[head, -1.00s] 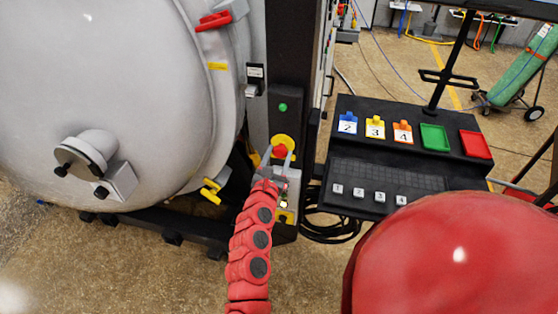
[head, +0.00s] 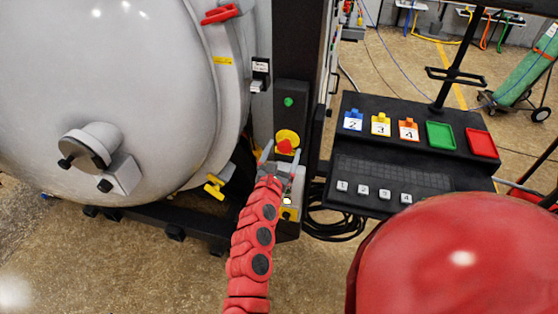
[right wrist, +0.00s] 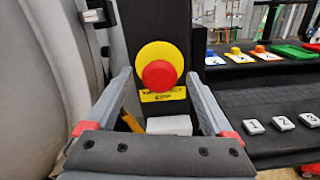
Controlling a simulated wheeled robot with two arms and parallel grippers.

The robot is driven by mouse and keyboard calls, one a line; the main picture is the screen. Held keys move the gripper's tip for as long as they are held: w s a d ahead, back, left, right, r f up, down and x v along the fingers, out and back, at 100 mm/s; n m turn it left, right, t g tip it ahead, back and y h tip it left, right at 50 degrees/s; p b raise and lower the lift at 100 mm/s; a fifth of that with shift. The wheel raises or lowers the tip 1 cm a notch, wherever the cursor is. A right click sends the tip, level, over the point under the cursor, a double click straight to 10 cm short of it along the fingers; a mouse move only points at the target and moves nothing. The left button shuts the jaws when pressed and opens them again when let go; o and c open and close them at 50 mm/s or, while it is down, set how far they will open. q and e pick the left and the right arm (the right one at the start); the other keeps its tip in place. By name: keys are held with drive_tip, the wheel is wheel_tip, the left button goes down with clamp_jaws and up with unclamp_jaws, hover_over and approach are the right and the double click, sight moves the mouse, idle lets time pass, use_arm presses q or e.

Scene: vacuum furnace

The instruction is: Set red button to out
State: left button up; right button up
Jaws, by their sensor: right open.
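The red button (head: 285,147) sits on a round yellow plate (head: 288,136) on the dark post beside the furnace. In the right wrist view the red button (right wrist: 159,75) is seen face-on, with the yellow plate (right wrist: 159,50) around it. My right gripper (head: 283,150) is open, its two fingers apart on either side of the button's line of sight. In the right wrist view the fingers (right wrist: 160,78) flank the button, and nothing is between them. I cannot tell whether the button is pressed in or out. My left gripper is not in view.
A green button (head: 289,102) is above on the same post. The furnace's large grey door (head: 110,60) fills the left. A black console (head: 395,175) with numbered tags, trays and keys stands to the right. A black cable coil (head: 335,225) lies below.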

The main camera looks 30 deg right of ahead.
drive_tip(key=b+v, duration=0.6)
drive_tip(key=v, duration=1.1)
drive_tip(key=shift+s+a, duration=0.2)
